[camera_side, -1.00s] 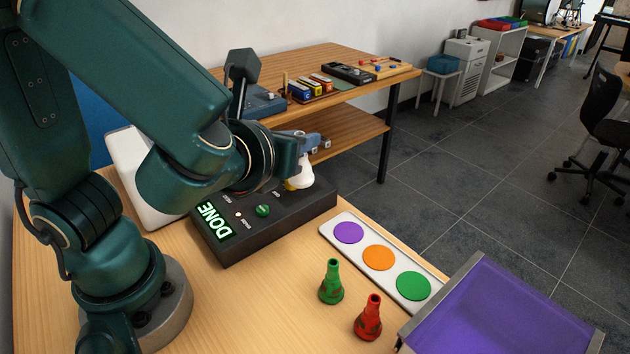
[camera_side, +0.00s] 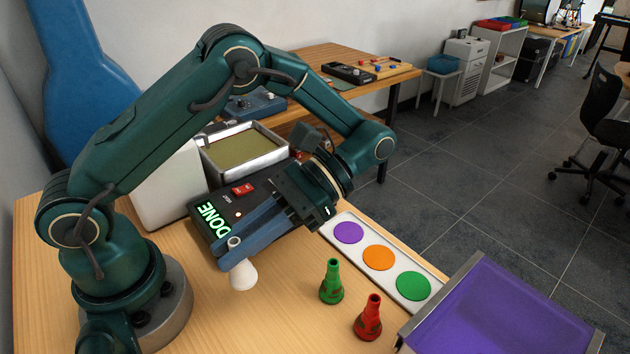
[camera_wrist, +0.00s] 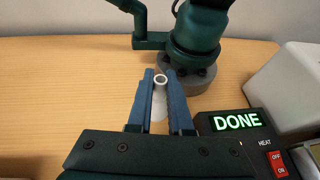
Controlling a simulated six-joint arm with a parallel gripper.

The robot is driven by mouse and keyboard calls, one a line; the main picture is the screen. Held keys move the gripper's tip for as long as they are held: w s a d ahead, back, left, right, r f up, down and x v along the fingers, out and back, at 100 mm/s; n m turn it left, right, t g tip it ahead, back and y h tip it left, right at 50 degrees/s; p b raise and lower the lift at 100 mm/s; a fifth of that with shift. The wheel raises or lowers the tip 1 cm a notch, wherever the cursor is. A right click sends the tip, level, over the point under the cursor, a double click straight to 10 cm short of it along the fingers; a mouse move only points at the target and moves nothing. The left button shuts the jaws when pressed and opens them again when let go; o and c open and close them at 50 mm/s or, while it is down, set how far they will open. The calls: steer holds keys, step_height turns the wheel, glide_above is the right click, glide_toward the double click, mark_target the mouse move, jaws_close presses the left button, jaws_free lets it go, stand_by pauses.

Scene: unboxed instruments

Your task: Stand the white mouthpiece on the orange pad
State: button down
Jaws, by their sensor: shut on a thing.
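The white mouthpiece (camera_side: 243,274) is upright between the blue fingers of my gripper (camera_side: 236,252), in front of the black control box. Its narrow end points up and its wide end down. My gripper is shut on it; I cannot tell whether its base touches the table. In the wrist view the mouthpiece (camera_wrist: 160,84) shows its open top between the fingertips of my gripper (camera_wrist: 160,76). The orange pad (camera_side: 378,257) is the middle circle on a pale strip (camera_side: 337,226), to the right of my gripper, and is bare.
A purple pad (camera_side: 348,232) and a green pad (camera_side: 413,286) flank the orange one, both bare. A green mouthpiece (camera_side: 331,282) and a red mouthpiece (camera_side: 368,318) stand in front of the strip. A purple tray (camera_side: 510,310) is at right. The control box (camera_wrist: 232,122) reads DONE; a metal-rimmed basin (camera_side: 243,150) stands behind.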

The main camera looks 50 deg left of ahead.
steer(key=w+d+r+n+t+h, duration=0.25)
steer(key=w+n+t+h, duration=0.2)
steer(key=n+h, duration=0.25)
steer(key=w+d+r+n+t+h, duration=0.2)
steer(key=w+d+n+t+h, duration=0.1)
steer(key=w+n+h, duration=0.3)
steer(key=w+a+r+n+t+h, duration=0.1)
steer(key=w+a+n+t+h, duration=0.1)
steer(key=w+a+n+t, duration=0.75)
steer(key=shift+w+d+f, duration=0.15)
steer(key=shift+d+f, duration=2.45)
steer(key=shift+f, duration=0.15)
steer(key=shift+w+d+f, duration=0.15)
steer(key=shift+d+f, duration=2.45)
steer(key=shift+f, duration=0.1)
steer(key=shift+f, duration=0.1)
steer(key=c, duration=0.8)
jaws_free()
steer(key=shift+c, duration=0.2)
